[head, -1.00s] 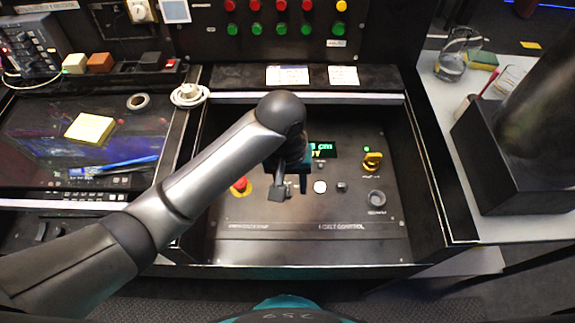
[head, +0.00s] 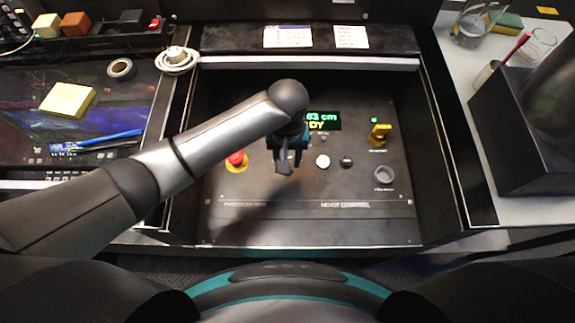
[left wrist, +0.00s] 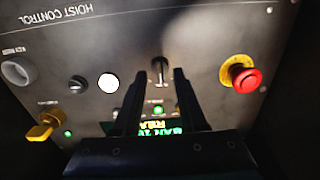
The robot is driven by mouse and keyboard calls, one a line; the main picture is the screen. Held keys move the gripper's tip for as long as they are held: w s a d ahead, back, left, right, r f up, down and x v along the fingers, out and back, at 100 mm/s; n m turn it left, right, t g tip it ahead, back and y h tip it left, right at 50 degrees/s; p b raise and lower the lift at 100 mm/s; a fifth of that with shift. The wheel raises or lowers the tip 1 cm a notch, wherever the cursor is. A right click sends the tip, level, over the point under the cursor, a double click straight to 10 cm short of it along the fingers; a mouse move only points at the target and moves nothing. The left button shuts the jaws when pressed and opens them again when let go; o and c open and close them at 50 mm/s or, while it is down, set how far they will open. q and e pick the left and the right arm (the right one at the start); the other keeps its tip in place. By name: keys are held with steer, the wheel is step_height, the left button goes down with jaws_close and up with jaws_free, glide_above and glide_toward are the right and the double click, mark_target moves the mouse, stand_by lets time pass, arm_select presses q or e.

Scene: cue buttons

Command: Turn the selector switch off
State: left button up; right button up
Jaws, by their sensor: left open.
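A yellow rotary switch (head: 380,133) with a lit green lamp beside it stands at the right of the black panel. It also shows in the left wrist view (left wrist: 45,127). A small black knob (head: 347,161) sits left of it, beside a white button (head: 323,161). The labels are too small to tell which one is the selector. My left gripper (head: 287,166) is over the panel's middle, left of both. In the left wrist view its fingers (left wrist: 159,76) are apart, with a small metal toggle lever (left wrist: 157,68) showing between them. My right gripper is out of view.
A red mushroom button on a yellow ring (head: 236,161) is left of my gripper. A grey round socket (head: 385,175) lies below the yellow switch. A lit display (head: 323,121) is partly behind my arm. Raised dark walls (head: 444,150) border the panel.

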arm_select(q)
steer(key=shift+f+b, duration=0.35)
steer(key=shift+f, duration=1.1)
steer(key=shift+c, duration=0.2)
jaws_close()
